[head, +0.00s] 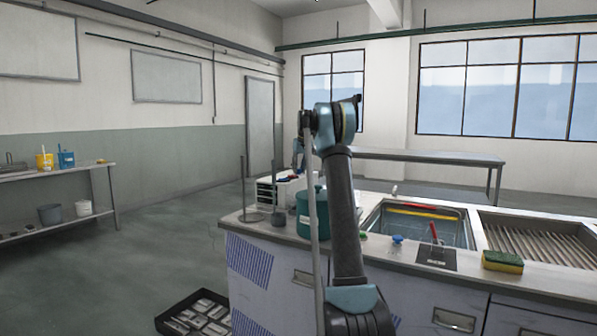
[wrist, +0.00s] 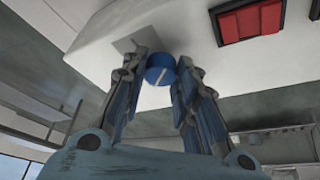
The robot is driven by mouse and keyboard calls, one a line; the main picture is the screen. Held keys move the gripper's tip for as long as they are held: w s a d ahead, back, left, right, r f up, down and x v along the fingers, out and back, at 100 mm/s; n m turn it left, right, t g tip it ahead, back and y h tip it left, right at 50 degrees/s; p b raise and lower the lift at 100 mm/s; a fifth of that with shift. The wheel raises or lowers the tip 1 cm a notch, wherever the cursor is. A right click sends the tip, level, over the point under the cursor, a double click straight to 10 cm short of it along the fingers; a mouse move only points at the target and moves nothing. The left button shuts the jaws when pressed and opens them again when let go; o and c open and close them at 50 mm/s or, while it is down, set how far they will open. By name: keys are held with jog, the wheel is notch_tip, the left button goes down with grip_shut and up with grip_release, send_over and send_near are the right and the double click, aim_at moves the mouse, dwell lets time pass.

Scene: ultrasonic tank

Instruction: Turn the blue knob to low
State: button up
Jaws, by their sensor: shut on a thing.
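The blue knob (wrist: 158,75) shows in the wrist view on the face of a pale housing, with a white pointer line slanting across its front. My gripper (wrist: 164,66) has one finger on each side of the knob and is shut on it. The fingers hide part of the face around the knob, and I cannot read any setting marks there. In the head view my arm hides the fingertips and the knob.
A red switch (wrist: 250,20) in a dark frame sits right of the knob. In the head view, a green canister (head: 305,222) stands on the counter beside my arm, near the sink basin (head: 420,228). A sponge (head: 503,261) and a black crate (head: 172,325) also show.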

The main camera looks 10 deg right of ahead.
jog(key=shift+d+n+y, duration=0.15)
jog(key=shift+n+y, duration=0.45)
jog(key=shift+n, duration=1)
jog(key=o, duration=1)
jog(key=shift+r, duration=0.1)
jog(key=v, duration=1.1)
jog(key=shift+w+d+r, duration=0.1)
jog(key=shift+d+r, duration=0.15)
jog(key=shift+r, duration=0.1)
